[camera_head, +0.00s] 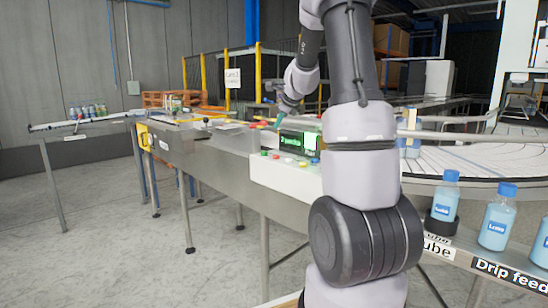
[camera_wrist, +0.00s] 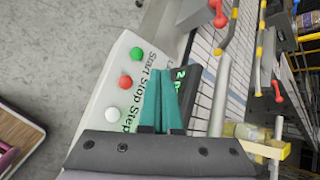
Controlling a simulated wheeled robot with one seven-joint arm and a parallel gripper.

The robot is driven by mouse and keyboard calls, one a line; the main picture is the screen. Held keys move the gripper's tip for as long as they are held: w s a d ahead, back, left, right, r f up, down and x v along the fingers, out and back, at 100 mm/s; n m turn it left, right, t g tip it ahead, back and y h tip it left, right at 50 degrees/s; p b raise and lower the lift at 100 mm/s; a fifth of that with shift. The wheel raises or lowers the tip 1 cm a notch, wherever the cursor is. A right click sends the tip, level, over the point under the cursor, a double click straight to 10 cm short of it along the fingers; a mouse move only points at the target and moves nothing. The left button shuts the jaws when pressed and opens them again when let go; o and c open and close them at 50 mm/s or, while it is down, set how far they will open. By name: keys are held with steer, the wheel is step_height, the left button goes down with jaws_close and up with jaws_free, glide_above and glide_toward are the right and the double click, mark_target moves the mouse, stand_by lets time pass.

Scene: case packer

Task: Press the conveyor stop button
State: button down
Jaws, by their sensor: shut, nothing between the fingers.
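The control panel (camera_wrist: 108,105) is white and carries the printed words Start, Stop and Step. The red stop button (camera_wrist: 126,82) sits between a green button (camera_wrist: 137,54) and a white button (camera_wrist: 113,114) in the wrist view. My gripper (camera_wrist: 162,72) has teal fingers, shut and empty. In the wrist view the fingers show right of the red button, over the panel's lettering and beside the green-lit display. In the head view my gripper (camera_head: 279,120) is above the panel, near the display (camera_head: 291,141); the fingers appear apart from the buttons.
A metal conveyor (camera_head: 205,150) runs left from the panel. Blue-capped bottles (camera_head: 495,222) stand at the right. Red-knobbed levers (camera_wrist: 277,91) and a rail lie right of my fingers in the wrist view. Open grey floor (camera_head: 100,240) lies in front of the conveyor.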

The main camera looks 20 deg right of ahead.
mark_target(278, 156)
steer(key=shift+f, duration=5.35)
steer(key=shift+r, duration=0.95)
steer(key=shift+r, duration=0.1)
